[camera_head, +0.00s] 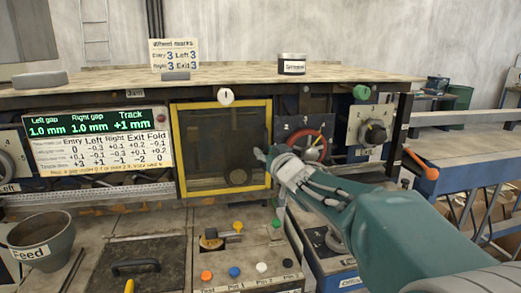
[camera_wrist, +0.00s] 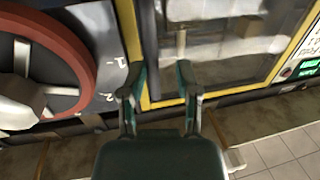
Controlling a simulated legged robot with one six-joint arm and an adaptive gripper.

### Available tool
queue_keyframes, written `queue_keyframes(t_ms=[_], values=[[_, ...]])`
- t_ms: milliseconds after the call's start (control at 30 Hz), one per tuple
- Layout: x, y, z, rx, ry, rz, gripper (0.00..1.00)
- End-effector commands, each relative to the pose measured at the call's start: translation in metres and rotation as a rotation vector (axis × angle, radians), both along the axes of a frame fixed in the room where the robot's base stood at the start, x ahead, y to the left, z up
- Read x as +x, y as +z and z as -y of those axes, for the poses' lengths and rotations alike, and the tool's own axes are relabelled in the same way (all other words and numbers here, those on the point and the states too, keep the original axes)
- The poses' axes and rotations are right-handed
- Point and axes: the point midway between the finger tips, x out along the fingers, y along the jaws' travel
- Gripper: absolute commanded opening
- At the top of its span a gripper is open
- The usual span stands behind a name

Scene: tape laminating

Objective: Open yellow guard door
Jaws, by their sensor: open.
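The yellow guard door (camera_head: 268,125) is a yellow-edged frame around a dark see-through panel in the middle of the machine front. It looks closed. In the wrist view its yellow edge (camera_wrist: 128,30) runs down beside my fingers, and its corner lies behind them. My gripper (camera_head: 262,153) is at the door's right edge in the head view. In the wrist view my gripper (camera_wrist: 159,80) is open, with nothing seen between its fingers. A small pale upright bar (camera_wrist: 181,43), perhaps a handle, shows just beyond the right fingertip. I cannot tell whether the fingers touch the door.
A red handwheel (camera_head: 307,144) is just right of the door and also shows in the wrist view (camera_wrist: 75,45). A dial (camera_head: 373,133) is farther right. A green display (camera_head: 88,124) is to the left. Coloured buttons (camera_head: 234,271) are on the bench below.

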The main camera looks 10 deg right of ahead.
Motion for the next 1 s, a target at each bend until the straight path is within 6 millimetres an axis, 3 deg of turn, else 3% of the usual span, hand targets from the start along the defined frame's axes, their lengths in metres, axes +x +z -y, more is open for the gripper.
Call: queue_keyframes(t_ms=[167, 433, 467, 500, 533, 1000], values=[[0.016, 0.0, -0.003, 0.002, 0.008, 0.003, 0.31], [0.018, 0.0, -0.005, 0.001, 0.006, 0.003, 0.31], [0.018, 0.0, -0.005, 0.001, 0.006, 0.003, 0.26], [0.018, 0.0, -0.005, 0.001, 0.006, 0.003, 0.08], [0.018, 0.0, -0.005, 0.001, 0.006, 0.003, 0.0], [0.017, 0.0, -0.007, 0.001, -0.004, 0.004, 0.0]])
